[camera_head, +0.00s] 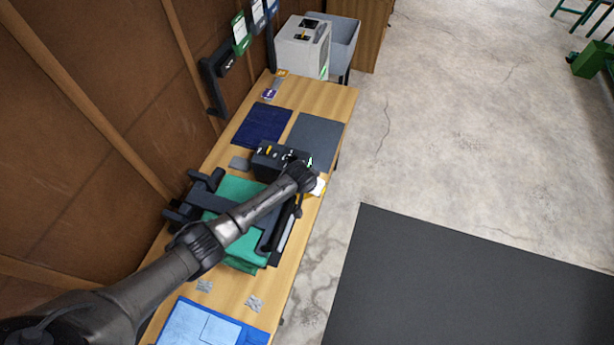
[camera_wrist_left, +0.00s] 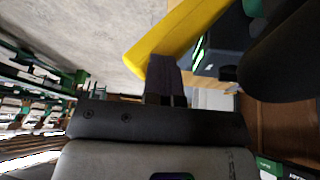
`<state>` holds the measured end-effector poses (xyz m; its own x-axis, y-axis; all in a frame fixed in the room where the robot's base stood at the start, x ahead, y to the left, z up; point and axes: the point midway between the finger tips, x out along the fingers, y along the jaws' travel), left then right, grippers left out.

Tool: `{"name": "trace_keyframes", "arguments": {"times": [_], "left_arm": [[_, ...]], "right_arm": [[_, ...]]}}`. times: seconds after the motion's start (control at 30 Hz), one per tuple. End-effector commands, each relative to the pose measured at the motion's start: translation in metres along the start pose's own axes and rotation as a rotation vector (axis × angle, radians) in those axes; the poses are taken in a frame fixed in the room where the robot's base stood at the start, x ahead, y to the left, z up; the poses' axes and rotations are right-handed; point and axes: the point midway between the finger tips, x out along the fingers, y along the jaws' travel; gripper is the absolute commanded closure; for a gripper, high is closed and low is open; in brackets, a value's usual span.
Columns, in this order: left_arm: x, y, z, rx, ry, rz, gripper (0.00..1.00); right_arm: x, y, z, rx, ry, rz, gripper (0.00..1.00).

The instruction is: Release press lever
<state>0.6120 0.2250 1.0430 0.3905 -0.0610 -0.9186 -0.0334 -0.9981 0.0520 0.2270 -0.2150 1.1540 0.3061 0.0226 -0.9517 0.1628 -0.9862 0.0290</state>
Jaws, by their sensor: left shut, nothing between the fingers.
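The dark press (camera_head: 205,197) stands on the wooden bench with green cloth (camera_head: 240,190) in and under it. My left arm crosses over it and hides part of it. My left gripper (camera_head: 306,180) is at the bench's right edge, near a small yellow part (camera_head: 320,188) mostly hidden by it. In the left wrist view a yellow bar (camera_wrist_left: 182,38), likely the lever handle, lies slanted just beyond the fingertips. My left gripper (camera_wrist_left: 163,68) is shut and empty there. Whether the fingers touch the bar I cannot tell. My right gripper is out of view.
A black box (camera_head: 268,158) sits just behind the press. A navy cloth (camera_head: 262,125) and a grey mat (camera_head: 316,140) lie farther back. The brown wall closes off the left; open concrete floor lies right.

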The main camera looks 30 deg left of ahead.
Motion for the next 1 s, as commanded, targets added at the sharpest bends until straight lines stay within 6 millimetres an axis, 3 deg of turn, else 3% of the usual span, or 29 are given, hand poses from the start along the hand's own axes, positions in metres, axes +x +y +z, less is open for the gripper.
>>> {"name": "trace_keyframes", "arguments": {"times": [0.17, 0.2, 0.7, 1.0], "left_arm": [[-0.03, -0.027, -0.008, 0.002, 0.001, -0.007, 1.0], [-0.03, -0.022, -0.006, 0.006, 0.005, -0.003, 1.0], [-0.104, -0.008, -0.011, 0.005, 0.008, -0.005, 1.0], [-0.12, -0.005, -0.011, 0.003, 0.006, -0.007, 1.0]], "right_arm": [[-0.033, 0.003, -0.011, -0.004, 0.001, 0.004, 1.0], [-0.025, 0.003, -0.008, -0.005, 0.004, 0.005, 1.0], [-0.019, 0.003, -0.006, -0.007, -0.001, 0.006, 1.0], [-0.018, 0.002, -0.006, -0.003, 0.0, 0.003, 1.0]]}}
